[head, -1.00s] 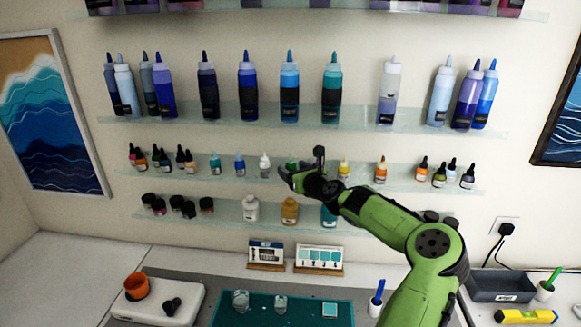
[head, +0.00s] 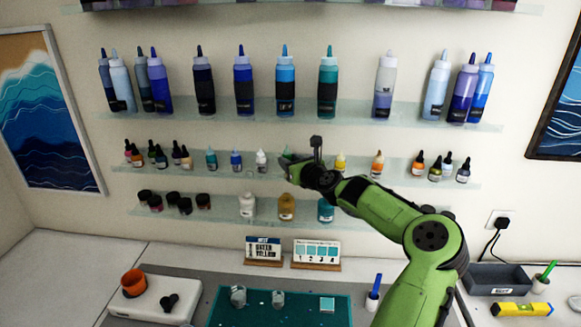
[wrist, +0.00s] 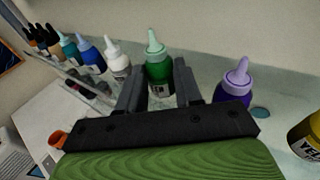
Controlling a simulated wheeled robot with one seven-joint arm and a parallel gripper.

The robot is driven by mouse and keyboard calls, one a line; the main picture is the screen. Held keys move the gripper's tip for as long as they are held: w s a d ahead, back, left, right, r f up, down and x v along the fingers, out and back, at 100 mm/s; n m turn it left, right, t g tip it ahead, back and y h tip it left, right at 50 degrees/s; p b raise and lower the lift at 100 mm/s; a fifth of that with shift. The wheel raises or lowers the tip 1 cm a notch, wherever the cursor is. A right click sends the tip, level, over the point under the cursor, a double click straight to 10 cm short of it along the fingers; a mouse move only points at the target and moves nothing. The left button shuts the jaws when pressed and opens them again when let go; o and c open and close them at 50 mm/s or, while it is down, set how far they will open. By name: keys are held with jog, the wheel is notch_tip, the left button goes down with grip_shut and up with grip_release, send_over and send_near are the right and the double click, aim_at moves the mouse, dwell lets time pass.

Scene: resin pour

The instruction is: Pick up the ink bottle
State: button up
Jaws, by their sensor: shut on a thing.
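A small green ink bottle (wrist: 158,68) with a pale green nozzle cap stands upright between my fingers in the wrist view. My gripper (wrist: 158,86) is shut on it, one finger on each side. In the head view my gripper (head: 290,172) is at the middle small-bottle shelf, and only the top of the green bottle (head: 287,152) shows above it. I cannot tell whether its base still touches the shelf. A white bottle (wrist: 117,62) is close on the left and a purple bottle (wrist: 235,84) close on the right.
The glass shelf (head: 220,172) holds more small bottles, including a yellow one (head: 340,163). Tall bottles stand on the shelf above, jars below. On the table are a teal mat (head: 255,315), cards on stands (head: 316,253) and an orange cup (head: 134,282).

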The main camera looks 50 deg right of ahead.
notch_tip(320, 180, up, 6)
jog(key=f, duration=0.1)
jog(key=s+a+b, duration=0.2)
jog(key=s+a, duration=1)
jog(key=a, duration=0.3)
jog(key=shift+s+a+r+b, duration=0.15)
jog(key=shift+a+r+b, duration=0.1)
jog(key=shift+b, duration=0.05)
jog(key=o, duration=0.3)
jog(key=c, duration=0.3)
jog(key=shift+d, duration=0.1)
